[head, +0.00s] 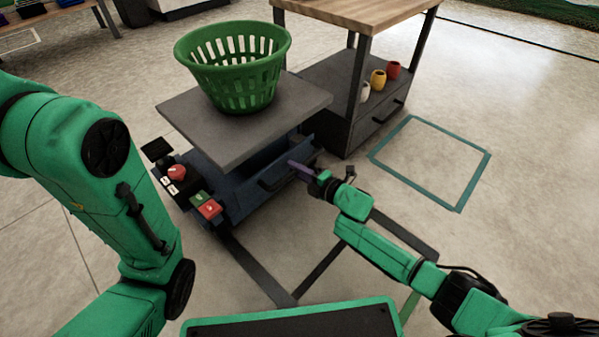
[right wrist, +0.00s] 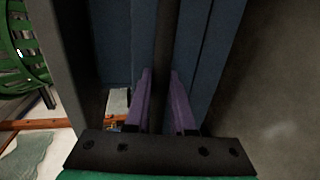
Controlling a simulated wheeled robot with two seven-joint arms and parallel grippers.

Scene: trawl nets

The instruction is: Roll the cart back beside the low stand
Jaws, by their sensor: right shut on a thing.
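A low blue unit (head: 240,193) under a grey slab top (head: 235,118) stands left of centre in the head view. A dark handle bar (head: 274,180) runs along its front. My right gripper (head: 300,170) has its purple fingers shut on this bar. The right wrist view also shows the bar (right wrist: 161,60) between the fingers, against the blue body. Behind it to the right is a taller wood-topped unit (head: 365,12) with a dark lower shelf. No wheels show, so I cannot tell which unit is the cart. My left arm shows, but its gripper is out of frame.
A green basket (head: 232,50) sits on the grey top. A control panel (head: 180,182) with red and green buttons is on the unit's left. White, yellow (head: 378,80) and red pots stand on the shelf. A teal outline (head: 475,180) marks clear floor at right; dark strips (head: 320,270) lie in front.

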